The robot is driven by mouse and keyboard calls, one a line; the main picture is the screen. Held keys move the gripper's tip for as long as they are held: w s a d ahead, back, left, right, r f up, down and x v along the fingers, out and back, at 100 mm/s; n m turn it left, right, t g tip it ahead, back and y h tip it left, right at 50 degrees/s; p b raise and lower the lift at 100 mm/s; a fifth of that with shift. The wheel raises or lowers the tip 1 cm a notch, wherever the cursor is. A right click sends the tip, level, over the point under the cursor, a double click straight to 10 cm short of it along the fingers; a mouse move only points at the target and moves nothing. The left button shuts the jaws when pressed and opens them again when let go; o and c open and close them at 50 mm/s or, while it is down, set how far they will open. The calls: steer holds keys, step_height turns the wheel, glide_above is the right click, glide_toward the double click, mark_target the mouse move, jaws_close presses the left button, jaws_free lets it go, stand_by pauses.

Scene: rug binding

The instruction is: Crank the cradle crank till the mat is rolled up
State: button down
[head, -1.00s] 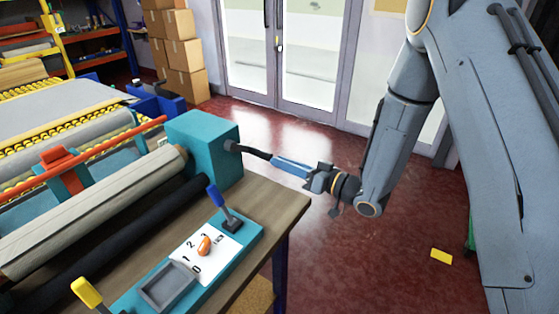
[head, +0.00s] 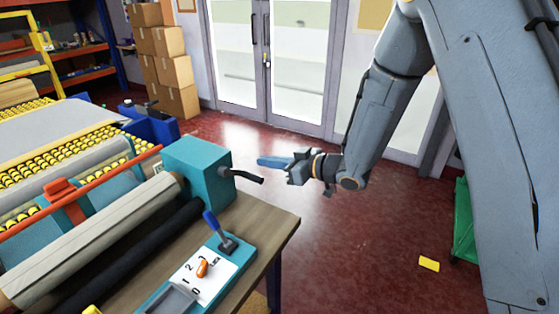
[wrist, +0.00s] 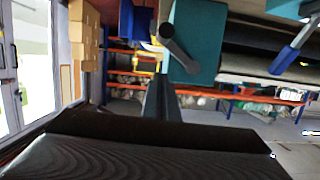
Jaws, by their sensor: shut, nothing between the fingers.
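The cradle crank (head: 244,176) is a dark bent arm on the right side of a teal box (head: 205,172). It points right, its free end bare. In the wrist view the crank (wrist: 180,50) shows in front of the teal box. My gripper (head: 260,161), with blue fingers, is shut and empty just above and beyond the crank's end, apart from it in the head view. Its dark fingers (wrist: 160,88) also show in the wrist view. A long beige-grey roll (head: 95,242) lies left of the teal box; I cannot tell how much mat is on it.
A teal panel with a blue lever (head: 213,225) and an orange dial knob (head: 202,268) lies on the wooden bench (head: 262,228). Yellow rollers (head: 75,155) and a red bar (head: 90,190) are at left. Cardboard boxes (head: 175,60) stand behind.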

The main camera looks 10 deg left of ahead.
mark_target(260, 177)
steer(key=p+x, duration=0.1)
steer(key=x, duration=0.2)
steer(key=shift+s+f, duration=0.1)
steer(key=shift+f, duration=0.7)
steer(key=shift+f+p, duration=0.45)
steer(key=shift+f, duration=0.7)
steer(key=shift+d, duration=0.1)
